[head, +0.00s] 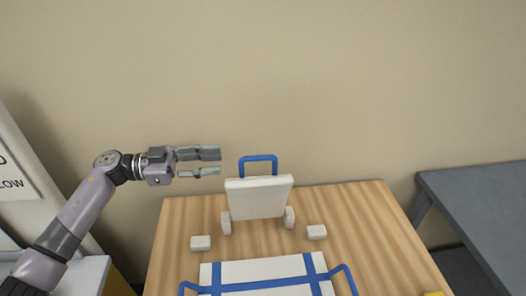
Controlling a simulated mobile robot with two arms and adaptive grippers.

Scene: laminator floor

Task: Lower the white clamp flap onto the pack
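The white clamp flap (258,198) stands raised, close to upright, between two small white hinge blocks on the wooden table. A blue handle (258,158) sticks up from its top edge. The pack (270,271), white with blue straps, lies flat at the front of the table, cut off by the bottom edge of the view. My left gripper (220,163) is to the left of the blue handle, at about its height in the picture. Its two fingers are apart with nothing between them, and it appears clear of the handle. My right gripper is out of view.
Small white blocks (201,243) sit on the wooden table (355,215) on either side of the flap. Blue rails (347,277) flank the pack. A grey table (480,205) stands at the right. A yellow item (434,293) shows at the bottom right. A white sign panel is at the left.

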